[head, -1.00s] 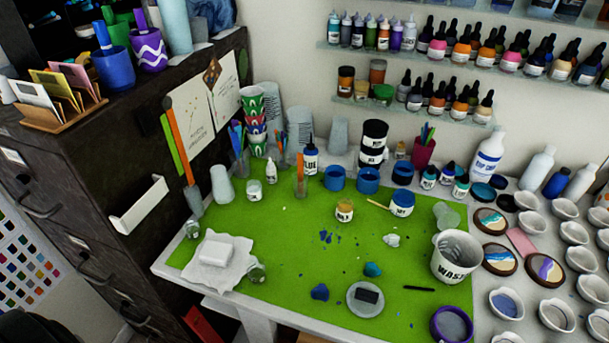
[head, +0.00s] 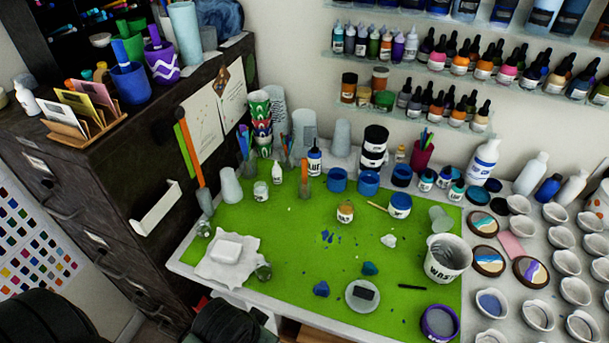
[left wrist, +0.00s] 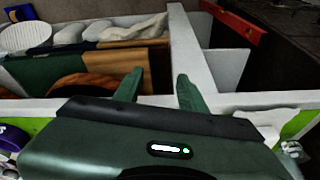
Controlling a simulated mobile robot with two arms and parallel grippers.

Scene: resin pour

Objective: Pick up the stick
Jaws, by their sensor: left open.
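A thin light-wood stick (head: 377,206) lies with one end by the white jar with a blue lid (head: 400,206), on the green mat (head: 300,230); I cannot tell whether it rests on the jar. An upright wooden stick (head: 304,170) stands in a small clear cup further left. My left gripper (left wrist: 158,90) shows in the left wrist view with its two green fingers apart and nothing between them. It is near the table's edge, above an open compartment, away from the stick. My right gripper is not in view.
A white wash bucket (head: 446,260), blue jars (head: 368,183) and a glue bottle (head: 314,160) stand around the mat. A white block on a cloth (head: 228,250) lies at the left. Several small bowls (head: 555,213) fill the right side.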

